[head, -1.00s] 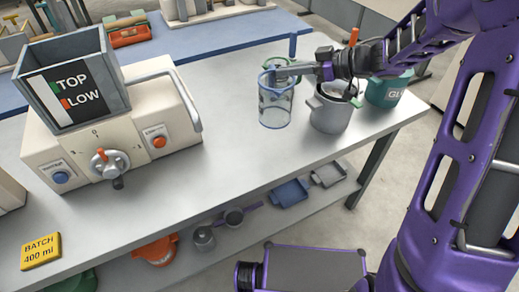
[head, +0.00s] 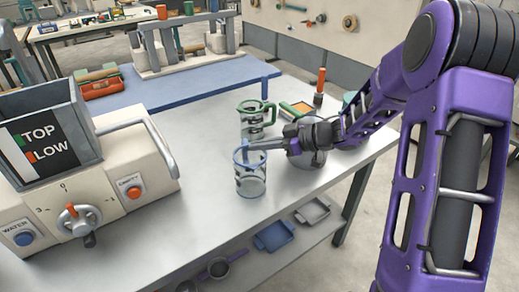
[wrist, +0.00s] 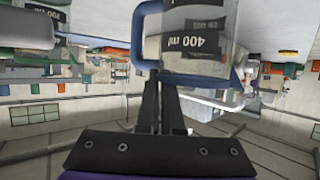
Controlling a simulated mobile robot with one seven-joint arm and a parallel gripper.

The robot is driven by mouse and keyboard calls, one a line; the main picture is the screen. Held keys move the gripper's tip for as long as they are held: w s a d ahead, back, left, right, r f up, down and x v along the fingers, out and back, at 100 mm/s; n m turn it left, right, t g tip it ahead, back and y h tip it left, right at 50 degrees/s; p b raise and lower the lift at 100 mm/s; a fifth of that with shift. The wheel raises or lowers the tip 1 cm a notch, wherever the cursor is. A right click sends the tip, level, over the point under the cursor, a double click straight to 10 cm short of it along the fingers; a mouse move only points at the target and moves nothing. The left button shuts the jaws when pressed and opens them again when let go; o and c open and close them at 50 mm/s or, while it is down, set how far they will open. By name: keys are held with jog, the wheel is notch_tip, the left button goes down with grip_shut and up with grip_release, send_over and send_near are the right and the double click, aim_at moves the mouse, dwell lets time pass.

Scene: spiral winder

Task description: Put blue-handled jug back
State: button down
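The blue-handled jug (head: 251,180) is clear with a blue rim and dark markings, upright at the bench's right part. My gripper (head: 250,146) reaches in from the right and is shut at its upper part. In the wrist view, which is upside down, the jug (wrist: 200,42) fills the top centre with its "400 ml" label. My gripper's fingers (wrist: 157,78) are close together at the blue handle (wrist: 139,38). I cannot tell whether the jug's base touches the bench.
A green-handled jug (head: 252,122) stands just behind. A grey pot (head: 308,156) is right of it, partly behind my arm. An orange-handled tool (head: 320,85) stands beyond. The winder machine (head: 125,165) is at left. The bench (head: 205,215) is clear between.

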jog(key=shift+f, duration=0.25)
jog(key=c, duration=1.5)
grip_release()
jog(key=shift+f, duration=0.1)
jog(key=o, duration=0.4)
jog(key=shift+r, duration=0.2)
jog(key=p+v, duration=0.2)
jog(key=v, duration=1)
jog(key=shift+s, duration=0.1)
